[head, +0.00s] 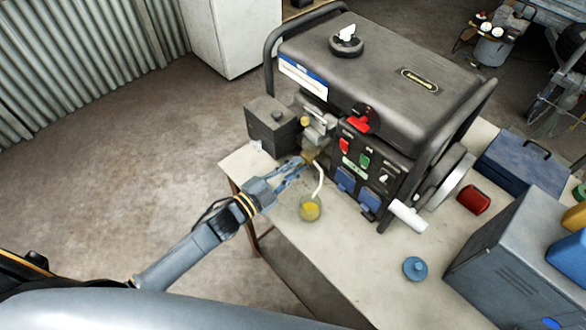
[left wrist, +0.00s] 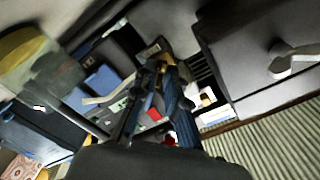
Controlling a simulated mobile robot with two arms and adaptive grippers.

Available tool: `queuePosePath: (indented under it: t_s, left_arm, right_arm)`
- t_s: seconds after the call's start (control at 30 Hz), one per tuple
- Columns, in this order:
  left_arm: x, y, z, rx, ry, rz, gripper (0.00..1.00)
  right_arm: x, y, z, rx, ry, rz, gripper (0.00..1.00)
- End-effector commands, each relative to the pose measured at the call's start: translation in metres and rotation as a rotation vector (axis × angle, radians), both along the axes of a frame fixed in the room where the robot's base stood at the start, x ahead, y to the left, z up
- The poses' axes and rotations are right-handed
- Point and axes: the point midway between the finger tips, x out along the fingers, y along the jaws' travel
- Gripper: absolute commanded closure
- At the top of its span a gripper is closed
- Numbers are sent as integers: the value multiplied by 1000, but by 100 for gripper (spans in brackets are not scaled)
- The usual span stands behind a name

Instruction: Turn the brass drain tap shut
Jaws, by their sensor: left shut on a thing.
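The brass drain tap (head: 311,156) sits low on the left end of the black generator (head: 385,75), on the table. It is small and partly covered by my fingers. My left gripper (head: 302,162) reaches in from the left with its blue fingers shut on the tap. In the left wrist view the fingers (left wrist: 162,70) close around a brass-coloured bit (left wrist: 161,84); the tap's handle angle cannot be made out. A pale hose (head: 319,182) runs from beside the tap down to a glass jar (head: 310,208) holding yellow liquid. My right gripper does not show.
The worktable (head: 345,260) has free room at its front. A blue knob-topped lid (head: 415,268), a red can (head: 474,200), a blue toolbox (head: 525,160) and a grey metal box (head: 515,255) stand to the right. The generator's frame and panel are close to my left gripper.

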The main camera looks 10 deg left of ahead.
Motion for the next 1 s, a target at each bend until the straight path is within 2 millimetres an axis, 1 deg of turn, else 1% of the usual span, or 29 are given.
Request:
queuePosePath:
  t_s: [0.3, 0.6, 0.8, 1.0]
  left_arm:
    - [0, -1, -3, 247, -165, 0, 100]
    - [-1, -1, -3, 442, -294, -1, 100]
    - [-1, -1, -3, 526, -349, -1, 100]
    - [-1, -1, -2, 571, -379, -1, 100]
  right_arm:
    - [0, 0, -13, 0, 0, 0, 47]
    - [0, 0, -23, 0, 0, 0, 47]
    - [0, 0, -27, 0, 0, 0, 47]
    - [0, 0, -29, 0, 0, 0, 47]
